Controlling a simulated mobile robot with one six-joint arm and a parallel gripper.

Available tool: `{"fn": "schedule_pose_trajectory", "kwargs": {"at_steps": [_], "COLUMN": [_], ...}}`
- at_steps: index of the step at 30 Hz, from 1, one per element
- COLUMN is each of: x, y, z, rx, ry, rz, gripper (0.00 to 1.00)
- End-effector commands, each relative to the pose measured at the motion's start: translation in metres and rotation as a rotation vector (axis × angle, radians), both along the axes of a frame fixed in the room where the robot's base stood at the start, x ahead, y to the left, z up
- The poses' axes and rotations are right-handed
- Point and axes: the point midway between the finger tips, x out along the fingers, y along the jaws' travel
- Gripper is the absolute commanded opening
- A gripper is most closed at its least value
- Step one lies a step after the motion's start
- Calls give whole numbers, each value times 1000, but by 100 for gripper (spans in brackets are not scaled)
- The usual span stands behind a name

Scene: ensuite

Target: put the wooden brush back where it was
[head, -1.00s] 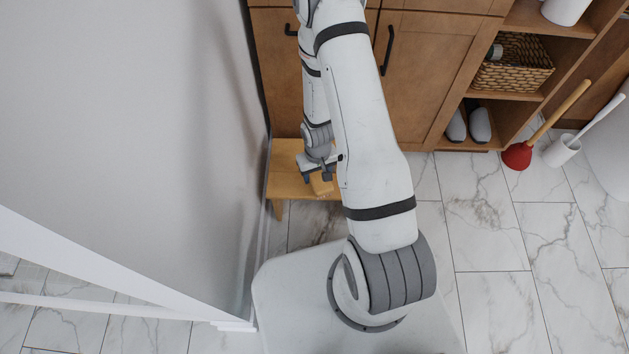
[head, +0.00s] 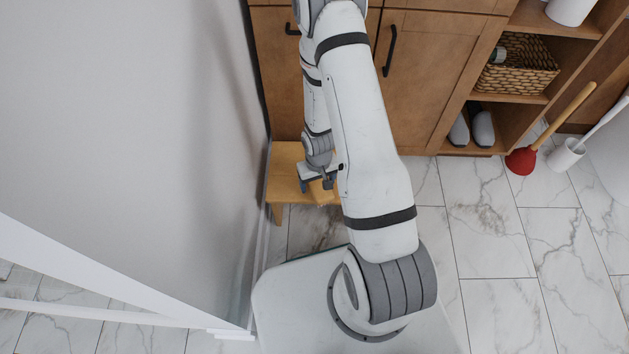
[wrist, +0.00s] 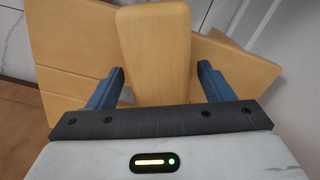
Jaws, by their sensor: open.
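The wooden brush (wrist: 153,50) shows in the wrist view as a smooth, pale wooden block with rounded corners, over the wooden stool (wrist: 75,45). My gripper (wrist: 160,85) is open, with one blue-grey finger on each side of the brush and a gap on both sides. In the head view my gripper (head: 318,180) is low over the stool (head: 284,172), and a small part of the brush (head: 322,190) shows under it. The brush's lower end is hidden by my gripper's body in the wrist view. I cannot tell whether bristles are underneath.
The stool stands between the white wall (head: 180,120) on the left and the wooden cabinet (head: 430,80) behind. Open shelves hold a wicker basket (head: 520,75) and grey slippers (head: 482,127). A red plunger (head: 521,161) stands at right.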

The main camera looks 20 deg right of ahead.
Motion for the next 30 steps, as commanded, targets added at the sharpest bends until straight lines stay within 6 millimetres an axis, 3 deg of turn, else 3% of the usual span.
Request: {"fn": "schedule_pose_trajectory", "kwargs": {"at_steps": [11,30], "x": [0,0], "y": [0,-1], "z": [12,100], "rx": [0,0], "ry": [0,0], "rz": [-1,-2], "gripper": [74,74]}}
